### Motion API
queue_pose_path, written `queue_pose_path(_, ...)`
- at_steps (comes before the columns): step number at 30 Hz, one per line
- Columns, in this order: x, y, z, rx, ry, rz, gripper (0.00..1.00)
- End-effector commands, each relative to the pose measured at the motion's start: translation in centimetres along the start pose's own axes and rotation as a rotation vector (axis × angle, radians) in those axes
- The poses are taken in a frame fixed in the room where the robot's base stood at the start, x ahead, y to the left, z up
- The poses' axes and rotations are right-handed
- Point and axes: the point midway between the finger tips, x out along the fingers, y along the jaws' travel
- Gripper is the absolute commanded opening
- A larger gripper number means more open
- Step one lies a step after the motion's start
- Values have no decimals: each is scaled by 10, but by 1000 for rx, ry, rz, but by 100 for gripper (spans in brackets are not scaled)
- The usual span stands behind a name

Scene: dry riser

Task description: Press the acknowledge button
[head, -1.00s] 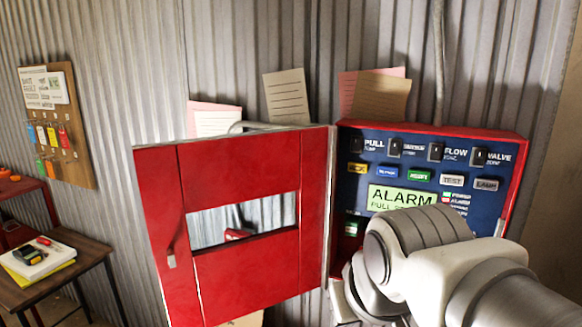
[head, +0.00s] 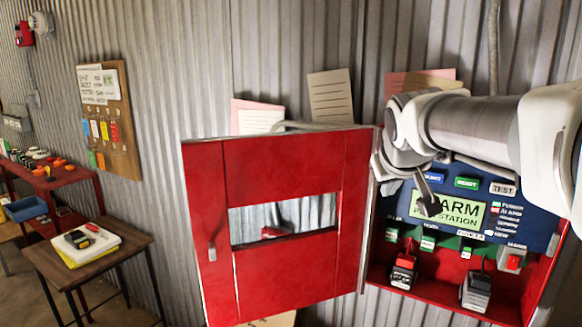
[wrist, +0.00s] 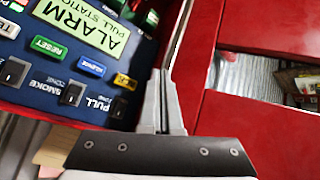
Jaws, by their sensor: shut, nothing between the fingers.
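The alarm panel (head: 540,225) has a dark blue face inside an open red cabinet. In the wrist view a small yellow button (wrist: 125,81) sits at the end of the button row, beside the blue SILENCE button (wrist: 91,67); its label is too small to read. In the head view my arm hides the yellow button. My gripper (wrist: 160,73) is shut and empty, its fingers near the panel's door-side edge, to the right of the yellow button in the wrist view. In the head view my gripper (head: 428,207) shows in front of the lit ALARM display (head: 465,214). Contact cannot be told.
The red cabinet door (head: 270,185) stands open to the left, with a window in it. The green RESET button (head: 467,183) and TEST button (head: 503,188) are beside my arm. Below are a lower compartment with devices (head: 403,270). A wooden table (head: 130,252) stands at left.

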Motion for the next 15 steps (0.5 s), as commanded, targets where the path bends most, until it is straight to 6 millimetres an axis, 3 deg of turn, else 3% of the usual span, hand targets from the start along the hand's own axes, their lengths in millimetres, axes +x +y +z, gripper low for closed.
queue_pose_path(5, 6, 6, -6, 2, -2, -1, 0)
queue_pose_path(15, 39, 30, -31, 1, -4, 0, 0)
